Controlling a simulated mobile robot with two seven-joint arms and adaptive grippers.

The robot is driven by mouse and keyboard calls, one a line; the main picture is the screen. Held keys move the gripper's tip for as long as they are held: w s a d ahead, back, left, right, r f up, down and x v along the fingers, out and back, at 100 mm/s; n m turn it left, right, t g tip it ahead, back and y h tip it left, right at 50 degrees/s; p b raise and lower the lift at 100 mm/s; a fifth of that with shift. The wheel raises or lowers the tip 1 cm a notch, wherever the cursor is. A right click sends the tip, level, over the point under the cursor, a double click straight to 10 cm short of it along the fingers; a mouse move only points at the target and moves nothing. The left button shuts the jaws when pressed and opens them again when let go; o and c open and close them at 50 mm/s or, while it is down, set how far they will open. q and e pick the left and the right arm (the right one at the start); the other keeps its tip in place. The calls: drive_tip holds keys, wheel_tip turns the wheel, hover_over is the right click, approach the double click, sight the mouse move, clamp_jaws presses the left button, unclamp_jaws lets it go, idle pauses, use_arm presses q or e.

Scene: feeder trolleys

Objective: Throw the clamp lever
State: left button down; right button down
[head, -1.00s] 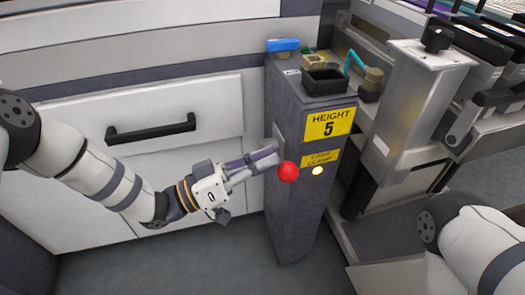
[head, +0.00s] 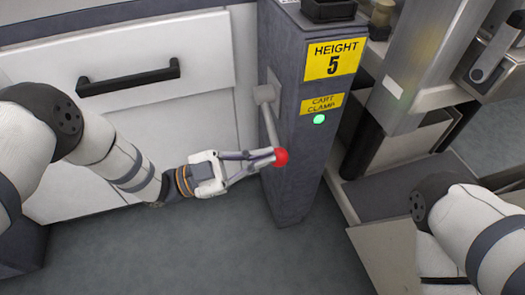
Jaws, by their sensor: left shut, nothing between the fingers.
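The clamp lever (head: 270,127) is a grey rod on the left side of a grey post (head: 296,150), with a red ball knob (head: 281,157) at its lower end. It slants downward from its pivot. My left gripper (head: 273,156) is shut with nothing between its fingers, its fingertips against or right beside the red knob; I cannot tell if they touch. A lamp (head: 319,119) under the yellow "CART CLAMP" label (head: 322,103) glows green. My right arm shows at the right, but its gripper is out of view.
A yellow "HEIGHT 5" sign (head: 333,60) is on the post. A white cabinet with a black-handled drawer (head: 128,77) stands behind my left arm. A metal trolley (head: 425,60) is to the right. The floor in front is clear.

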use_arm(q)
drive_tip(key=shift+w+a+f+m+b, duration=0.15)
drive_tip(key=shift+f+m+b, duration=0.1)
drive_tip(key=shift+f+m, duration=0.2)
drive_tip(key=shift+w+d+f+m+b, duration=0.1)
drive_tip(key=shift+f+m+b, duration=0.1)
drive_tip(key=shift+f+m, duration=0.25)
use_arm(e)
drive_tip(key=shift+s+f, duration=0.15)
drive_tip(key=shift+f, duration=0.4)
use_arm(q)
drive_tip(key=shift+a, duration=0.1)
